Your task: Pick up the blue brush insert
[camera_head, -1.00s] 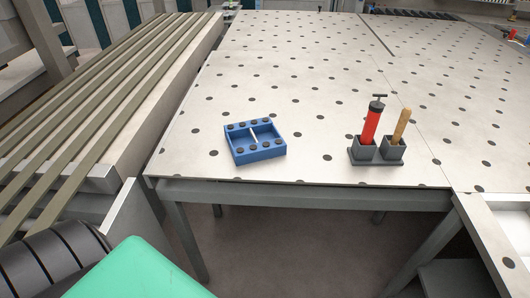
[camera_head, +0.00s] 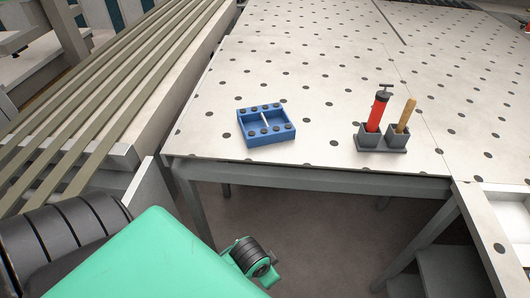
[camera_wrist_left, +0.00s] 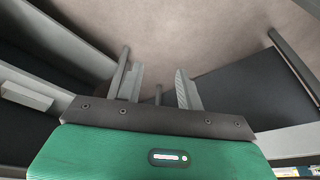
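The blue brush insert (camera_head: 266,125) lies on the perforated table top near its front edge, left of the middle of the head view. It is a shallow blue two-part box with dark round spots along its rim. My left gripper (camera_wrist_left: 158,82) shows in the left wrist view with its two grey fingers apart and nothing between them. It points at the floor and a dark surface, and the insert is not in that view. In the head view only my green left arm shows at the lower left, away from the insert. My right gripper is not in view.
A dark double holder (camera_head: 382,138) with a red-handled tool (camera_head: 377,112) and a wooden-handled tool (camera_head: 406,115) stands right of the insert. A slatted rack (camera_head: 110,90) runs along the left. The table top (camera_head: 320,75) behind the insert is clear.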

